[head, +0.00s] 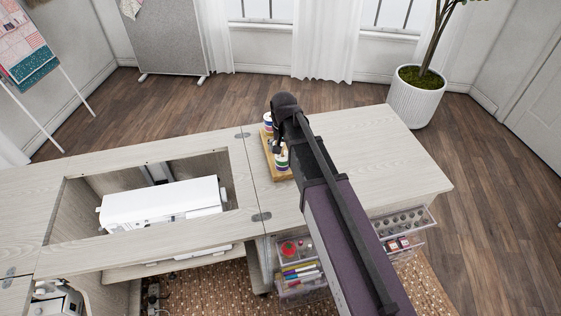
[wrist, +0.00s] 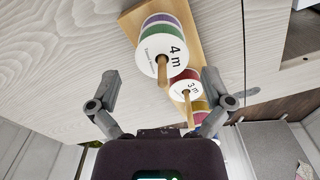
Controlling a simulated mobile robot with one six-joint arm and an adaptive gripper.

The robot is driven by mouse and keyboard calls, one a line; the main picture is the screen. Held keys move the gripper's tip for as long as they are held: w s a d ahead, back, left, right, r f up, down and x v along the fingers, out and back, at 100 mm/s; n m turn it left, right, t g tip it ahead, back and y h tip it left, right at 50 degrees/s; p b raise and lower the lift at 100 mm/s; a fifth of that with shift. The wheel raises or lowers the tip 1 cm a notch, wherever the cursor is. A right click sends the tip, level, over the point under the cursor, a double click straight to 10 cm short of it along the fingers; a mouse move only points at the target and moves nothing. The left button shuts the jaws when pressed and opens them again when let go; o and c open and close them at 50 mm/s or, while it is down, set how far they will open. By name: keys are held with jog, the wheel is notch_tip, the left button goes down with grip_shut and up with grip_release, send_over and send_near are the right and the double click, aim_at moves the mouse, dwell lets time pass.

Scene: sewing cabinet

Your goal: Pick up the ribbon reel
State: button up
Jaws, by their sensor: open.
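Ribbon reels stand on pegs along a narrow wooden holder (wrist: 198,20) on the cabinet top. In the wrist view, the nearest and largest is a reel marked 4 m (wrist: 150,50), with a white face and purple and green ribbon. A smaller-looking reel marked 3 m (wrist: 178,91) is beyond it, and part of another reel (wrist: 200,105) shows behind. My gripper (wrist: 158,71) is open and empty, its fingers spread on either side of the 4 m reel's near end. In the head view, a reel (head: 281,163) shows beside my arm, which hides part of the holder (head: 284,176).
The cabinet top (head: 400,160) is clear to the right of the holder. To the left, a white sewing machine (head: 165,203) lies in an open well. Clear drawers (head: 405,222) with small supplies stick out at the front. A potted plant (head: 415,100) stands behind.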

aim_at(282, 156)
jog(key=shift+a+f+b, duration=0.1)
jog(key=shift+f+b, duration=1.35)
jog(key=shift+f, duration=0.3)
jog(key=c, duration=0.9)
